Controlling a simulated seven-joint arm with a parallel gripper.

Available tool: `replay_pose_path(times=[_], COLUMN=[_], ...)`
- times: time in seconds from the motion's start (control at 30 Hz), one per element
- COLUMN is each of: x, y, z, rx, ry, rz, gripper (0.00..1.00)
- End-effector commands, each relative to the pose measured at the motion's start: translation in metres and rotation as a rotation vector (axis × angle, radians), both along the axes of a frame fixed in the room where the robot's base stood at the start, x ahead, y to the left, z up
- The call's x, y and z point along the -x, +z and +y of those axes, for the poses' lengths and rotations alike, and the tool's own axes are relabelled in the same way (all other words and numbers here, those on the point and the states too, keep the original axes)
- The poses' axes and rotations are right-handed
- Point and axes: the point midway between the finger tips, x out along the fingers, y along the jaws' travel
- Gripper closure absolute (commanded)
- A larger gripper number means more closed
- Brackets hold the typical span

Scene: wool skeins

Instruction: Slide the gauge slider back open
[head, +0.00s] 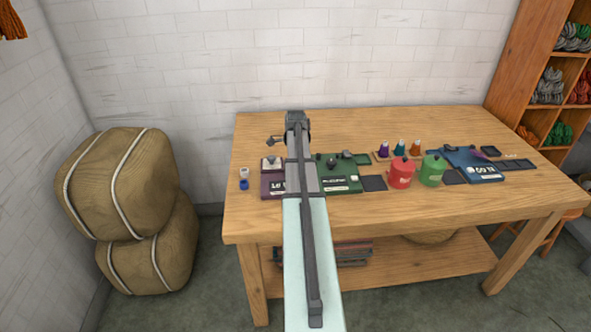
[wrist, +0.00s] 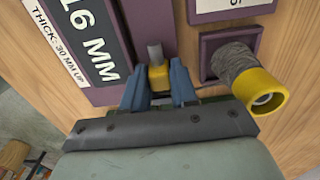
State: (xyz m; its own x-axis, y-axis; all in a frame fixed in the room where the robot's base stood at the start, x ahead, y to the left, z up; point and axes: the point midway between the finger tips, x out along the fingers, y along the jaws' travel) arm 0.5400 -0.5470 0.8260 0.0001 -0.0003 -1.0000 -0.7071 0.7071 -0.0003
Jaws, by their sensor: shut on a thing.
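The purple gauge board (wrist: 118,20) fills the upper left of the wrist view, with a dark plate reading "16 MM" (wrist: 92,40) and a white label (wrist: 58,45) reading "THICK: 30 MM UP". My gripper (wrist: 158,88) has its two blue fingers on either side of a small grey and yellow knob (wrist: 157,74), apparently the slider's grip, and is shut on it. The slider's track is mostly hidden by the fingers. In the head view the purple board (head: 270,186) stands at the table's left, partly behind my arm.
A grey roll with a yellow end (wrist: 258,88) lies over a purple pad right of the fingers. The front strip is clear.

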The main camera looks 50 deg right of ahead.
Motion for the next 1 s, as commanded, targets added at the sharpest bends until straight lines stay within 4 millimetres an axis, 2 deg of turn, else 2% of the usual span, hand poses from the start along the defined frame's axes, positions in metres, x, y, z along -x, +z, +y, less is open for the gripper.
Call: replay_pose_path(times=[0.37,0.7,1.0], x=[-0.001,-0.026,-0.028], y=[0.000,0.000,0.000], z=[0.001,0.026,0.028], rx=[0.000,0.000,-0.003], ry=[0.000,0.002,0.001], rz=[0.000,0.000,-0.003], gripper=[1.00,1.00,1.00])
